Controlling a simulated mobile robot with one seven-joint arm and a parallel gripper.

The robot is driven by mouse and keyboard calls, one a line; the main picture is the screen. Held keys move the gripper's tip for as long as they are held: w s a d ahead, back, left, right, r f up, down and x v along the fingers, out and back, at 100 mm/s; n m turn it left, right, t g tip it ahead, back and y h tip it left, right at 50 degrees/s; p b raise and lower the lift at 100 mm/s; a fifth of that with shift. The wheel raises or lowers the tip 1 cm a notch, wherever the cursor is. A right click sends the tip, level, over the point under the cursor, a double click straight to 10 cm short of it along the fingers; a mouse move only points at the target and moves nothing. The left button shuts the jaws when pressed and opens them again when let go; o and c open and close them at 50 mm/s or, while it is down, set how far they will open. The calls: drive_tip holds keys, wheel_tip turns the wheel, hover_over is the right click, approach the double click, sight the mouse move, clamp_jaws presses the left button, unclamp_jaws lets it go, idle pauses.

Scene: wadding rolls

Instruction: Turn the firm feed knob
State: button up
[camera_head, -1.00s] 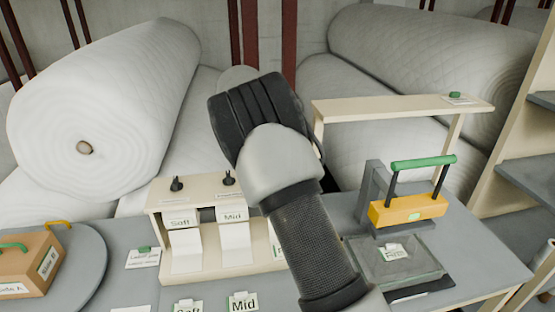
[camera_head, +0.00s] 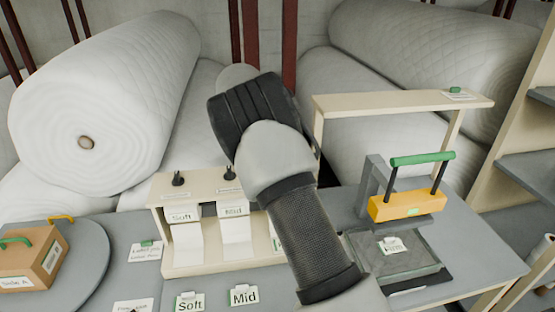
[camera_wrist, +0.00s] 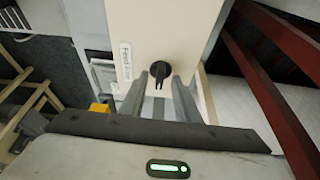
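In the wrist view, a black feed knob (camera_wrist: 160,72) stands on a cream panel (camera_wrist: 178,25). A white label (camera_wrist: 126,61) beside it seems to read "Feed Firm", though it is small and sideways. My gripper (camera_wrist: 160,84) is open, its two grey fingers at either side of the knob's lower part with gaps between. I cannot tell how deep the fingers reach. In the head view, the cream dispenser (camera_head: 204,185) carries two black knobs, above Soft (camera_head: 178,178) and above Mid (camera_head: 229,173). My arm hides its right end, with the firm knob and my fingers.
A press with a yellow block (camera_head: 407,205) and green handle stands at the right. A cream shelf bridge (camera_head: 400,103) rises behind it. A brown box (camera_head: 35,262) sits on a grey round plate at the left. Large white wadding rolls (camera_head: 105,100) fill the back.

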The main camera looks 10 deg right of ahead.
drive_tip(key=v, duration=1.7)
drive_tip(key=shift+a+r, duration=0.1)
